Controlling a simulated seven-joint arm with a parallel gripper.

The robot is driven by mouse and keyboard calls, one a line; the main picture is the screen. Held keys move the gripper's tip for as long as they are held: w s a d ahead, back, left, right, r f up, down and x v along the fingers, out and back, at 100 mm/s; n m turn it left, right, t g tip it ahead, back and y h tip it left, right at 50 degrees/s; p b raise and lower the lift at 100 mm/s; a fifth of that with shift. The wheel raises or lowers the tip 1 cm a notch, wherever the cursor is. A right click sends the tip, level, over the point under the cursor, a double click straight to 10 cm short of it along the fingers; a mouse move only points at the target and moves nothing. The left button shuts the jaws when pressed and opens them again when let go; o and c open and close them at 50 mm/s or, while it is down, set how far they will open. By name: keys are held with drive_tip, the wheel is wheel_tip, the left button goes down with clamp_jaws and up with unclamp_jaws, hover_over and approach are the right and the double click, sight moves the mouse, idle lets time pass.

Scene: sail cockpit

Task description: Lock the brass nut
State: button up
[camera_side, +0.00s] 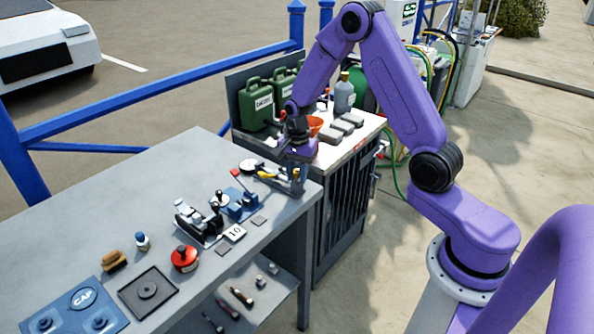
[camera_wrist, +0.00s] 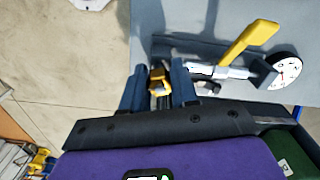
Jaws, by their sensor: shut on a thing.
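My gripper (camera_wrist: 157,82) is at the right end of the grey bench, pointing down. In the wrist view its two blue-grey fingers stand on either side of the small brass nut (camera_wrist: 158,86), shut on it. The nut sits in line with a metal fitting that has a yellow lever (camera_wrist: 248,42) and a white dial gauge (camera_wrist: 287,70). In the side view my gripper (camera_side: 294,181) is beside the yellow lever (camera_side: 267,175) and gauge (camera_side: 250,166). The fingers hide the nut there.
A cabinet (camera_side: 352,150) with green cans (camera_side: 257,102) stands behind.

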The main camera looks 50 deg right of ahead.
sight(297, 171)
drive_tip(key=m, duration=0.3)
drive_tip(key=shift+s, duration=0.1)
drive_tip(key=o, duration=0.6)
drive_tip(key=shift+r, duration=0.1)
drive_tip(key=shift+r, duration=3.4)
